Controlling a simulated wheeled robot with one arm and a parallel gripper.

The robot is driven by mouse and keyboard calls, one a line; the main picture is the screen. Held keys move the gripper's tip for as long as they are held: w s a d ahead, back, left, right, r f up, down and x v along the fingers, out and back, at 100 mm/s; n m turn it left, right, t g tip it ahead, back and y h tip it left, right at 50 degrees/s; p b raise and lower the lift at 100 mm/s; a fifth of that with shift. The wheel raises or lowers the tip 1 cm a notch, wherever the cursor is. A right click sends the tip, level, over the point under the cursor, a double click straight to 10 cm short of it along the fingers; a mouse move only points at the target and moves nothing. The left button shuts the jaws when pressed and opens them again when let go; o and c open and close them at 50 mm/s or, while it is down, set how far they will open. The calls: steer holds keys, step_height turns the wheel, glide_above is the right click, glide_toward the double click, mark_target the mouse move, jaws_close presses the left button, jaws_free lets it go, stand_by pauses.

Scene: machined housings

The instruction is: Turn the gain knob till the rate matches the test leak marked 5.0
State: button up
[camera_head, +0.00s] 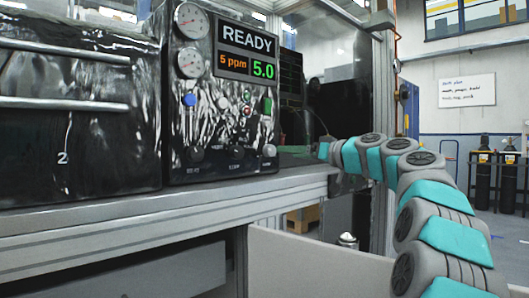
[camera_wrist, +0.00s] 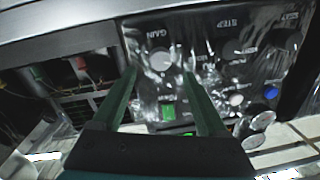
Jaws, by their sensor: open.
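The gain knob (camera_wrist: 160,60) is a pale round knob under the upside-down word GAIN in the wrist view. It also shows as the light knob (camera_head: 269,150) at the lower right of the panel in the head view. My gripper (camera_wrist: 160,73) is open, with one green finger on each side of the knob in the picture. I cannot tell whether the fingertips reach around it or touch it. The display (camera_head: 248,53) reads READY, 5 ppm in orange and 5.0 in green. I cannot make out a test leak.
A dark knob (camera_wrist: 227,51) under STEP sits beside the gain knob. A lit green button (camera_wrist: 168,111) and a blue button (camera_wrist: 271,92) are on the same panel. Two gauges (camera_head: 191,40) are left of the display. The bench edge (camera_head: 230,195) runs below the panel.

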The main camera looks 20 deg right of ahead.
mark_target(273, 151)
steer(key=p+x, duration=0.1)
steer(key=x, duration=0.5)
steer(key=shift+w, duration=0.2)
steer(key=shift+c, duration=0.4)
steer(key=shift+a, duration=0.1)
jaws_close()
